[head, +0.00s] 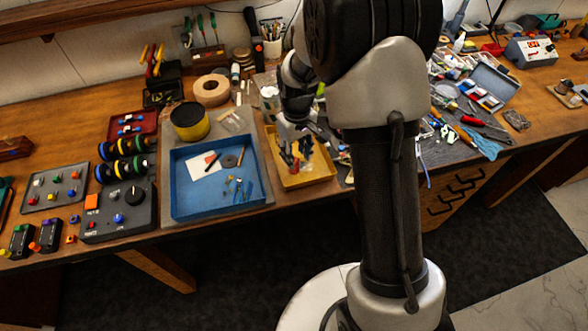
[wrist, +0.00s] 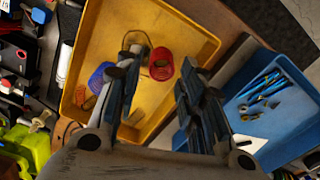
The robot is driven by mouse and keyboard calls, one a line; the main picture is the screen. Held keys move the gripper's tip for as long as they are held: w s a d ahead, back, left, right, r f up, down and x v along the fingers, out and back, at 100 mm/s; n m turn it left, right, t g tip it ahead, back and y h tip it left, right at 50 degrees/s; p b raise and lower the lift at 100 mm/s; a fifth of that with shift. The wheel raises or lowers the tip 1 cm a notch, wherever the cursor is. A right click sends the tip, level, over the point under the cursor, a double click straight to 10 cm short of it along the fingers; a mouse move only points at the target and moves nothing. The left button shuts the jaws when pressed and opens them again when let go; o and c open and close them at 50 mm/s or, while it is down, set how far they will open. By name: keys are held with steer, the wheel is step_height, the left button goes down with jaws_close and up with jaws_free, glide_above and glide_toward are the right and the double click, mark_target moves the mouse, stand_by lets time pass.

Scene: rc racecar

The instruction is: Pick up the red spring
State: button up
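A red spring (wrist: 161,64) lies in a yellow tray (wrist: 190,32) and shows in the wrist view between and just beyond my fingertips. My gripper (wrist: 160,80) is open, with its two fingers apart and nothing between them. In the head view my gripper (head: 294,150) reaches down over the yellow tray (head: 308,182). The spring is hard to make out there, as my gripper covers much of the tray.
A blue spring (wrist: 101,76), a thin wire-coloured coil (wrist: 136,42) and an orange piece (wrist: 88,102) lie near the red spring. A blue tray (head: 190,212) with tools stands beside the yellow one. Cluttered tools (head: 465,115) lie to the right.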

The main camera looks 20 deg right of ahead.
steer(key=shift+a+f+b, duration=0.15)
steer(key=shift+f+b, duration=0.75)
steer(key=shift+f, duration=1.85)
steer(key=c, duration=0.5)
steer(key=shift+r, duration=0.15)
steer(key=shift+r+p, duration=4.6)
steer(key=shift+r, duration=7.75)
